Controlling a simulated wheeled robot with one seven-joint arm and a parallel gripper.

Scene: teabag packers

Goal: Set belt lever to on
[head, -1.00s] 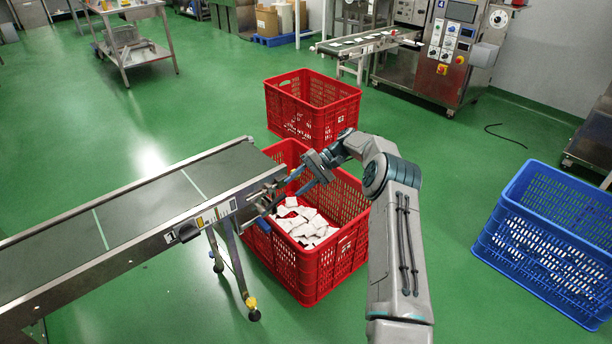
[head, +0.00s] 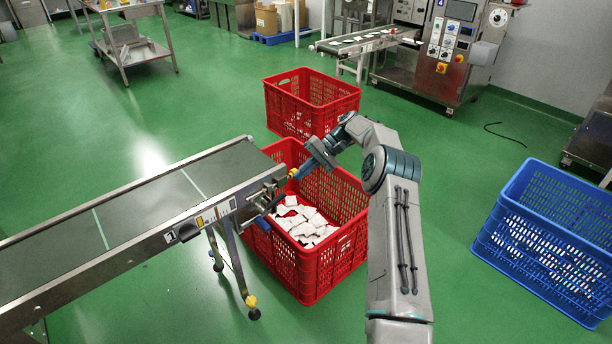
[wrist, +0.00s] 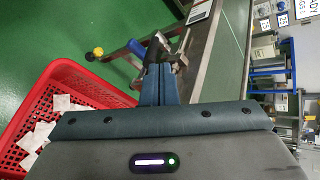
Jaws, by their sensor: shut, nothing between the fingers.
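The conveyor belt (head: 140,205) runs in from the left, with a small dark control box (head: 187,230) on its side rail. At its right end is a metal bracket with what looks like the belt lever, a dark blue handle (head: 262,223). The blue handle also shows in the wrist view (wrist: 155,46), just beyond my fingertips. My gripper (head: 298,174) is shut and empty, above and to the right of the handle in the head view. Its fingers (wrist: 159,72) are together in the wrist view. They overlap the handle's lower part there, and I cannot tell whether they touch it.
A red crate (head: 350,255) with white teabags stands under the belt's end and below my gripper. Another red crate (head: 312,118) is behind it. A blue crate (head: 548,245) stands at right. Green floor is clear between the crates at right.

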